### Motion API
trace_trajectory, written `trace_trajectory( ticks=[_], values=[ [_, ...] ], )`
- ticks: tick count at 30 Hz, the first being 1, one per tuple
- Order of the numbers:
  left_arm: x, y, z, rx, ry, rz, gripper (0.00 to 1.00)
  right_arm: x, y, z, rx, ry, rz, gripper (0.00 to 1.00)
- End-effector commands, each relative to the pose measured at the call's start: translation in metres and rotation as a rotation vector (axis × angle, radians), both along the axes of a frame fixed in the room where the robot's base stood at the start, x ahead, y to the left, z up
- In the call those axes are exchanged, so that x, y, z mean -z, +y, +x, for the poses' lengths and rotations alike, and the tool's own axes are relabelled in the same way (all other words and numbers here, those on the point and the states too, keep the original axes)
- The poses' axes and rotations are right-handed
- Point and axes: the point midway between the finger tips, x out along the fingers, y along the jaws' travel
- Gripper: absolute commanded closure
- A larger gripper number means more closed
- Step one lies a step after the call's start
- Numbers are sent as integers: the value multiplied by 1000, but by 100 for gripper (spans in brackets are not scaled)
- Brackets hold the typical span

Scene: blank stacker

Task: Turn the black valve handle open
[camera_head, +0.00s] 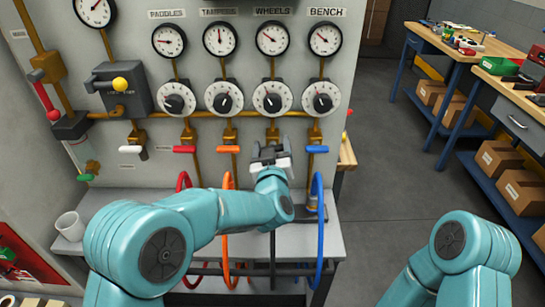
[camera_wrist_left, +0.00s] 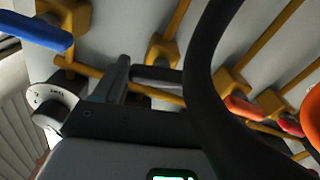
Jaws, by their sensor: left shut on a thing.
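My left gripper (camera_head: 270,154) is at the pipe below the WHEELS gauge and dial, between the orange valve handle (camera_head: 228,149) and the blue valve handle (camera_head: 317,149). It is shut on the black valve handle (camera_wrist_left: 157,77), whose dark bar shows beside a grey finger in the left wrist view. In the head view my gripper covers that handle. The black hose (camera_wrist_left: 199,62) curves close in front of the wrist camera. My right arm shows at lower right in the head view, but its gripper is out of frame.
The red handle (camera_head: 184,149) and white handle (camera_head: 131,149) are further left. Orange and blue hoses hang in loops beside my left arm, above a grey bench (camera_head: 330,243). A white cup (camera_head: 70,226) stands on its left. Workbenches with boxes are at right, beyond clear floor.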

Motion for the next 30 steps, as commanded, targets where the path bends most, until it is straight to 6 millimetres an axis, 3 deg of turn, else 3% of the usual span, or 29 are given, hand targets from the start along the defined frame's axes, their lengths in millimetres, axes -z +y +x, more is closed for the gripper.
trace_trajectory(
  ticks=[1, 9, 30],
  values=[
    [7, 1, 0, -1, -7, -43, 60, 19, 0, 0, 0, 0, 0, 57],
    [7, 2, 0, 0, -7, -300, 60, 62, 0, 0, 0, 0, 0, 57],
    [7, 5, 0, 1, -5, -961, 60, 145, 0, 0, 0, 0, 0, 57]
  ],
)
